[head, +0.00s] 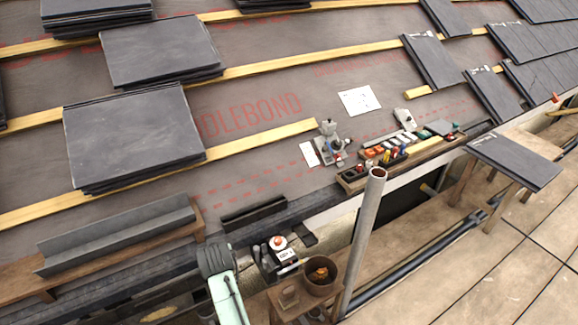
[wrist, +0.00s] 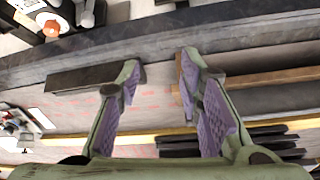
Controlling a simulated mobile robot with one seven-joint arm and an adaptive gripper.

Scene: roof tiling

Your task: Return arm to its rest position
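My gripper (wrist: 160,70) shows in the wrist view with two pale green fingers and purple pads. The fingers are spread apart with nothing between them. They hang above the roof's lower edge, and a dark bar (wrist: 75,79) lies left of the left fingertip in that view. In the head view a pale green and grey part of my arm (head: 222,285) reaches up from the bottom edge, below the roof edge. The gripper's fingers cannot be made out in the head view.
Slate stacks (head: 135,135) rest on the roof's left. A tool tray (head: 400,158) sits near the eave. An upright pole (head: 362,240) stands right of my arm, with a brown pot (head: 320,276) beside it. Open paving is lower right.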

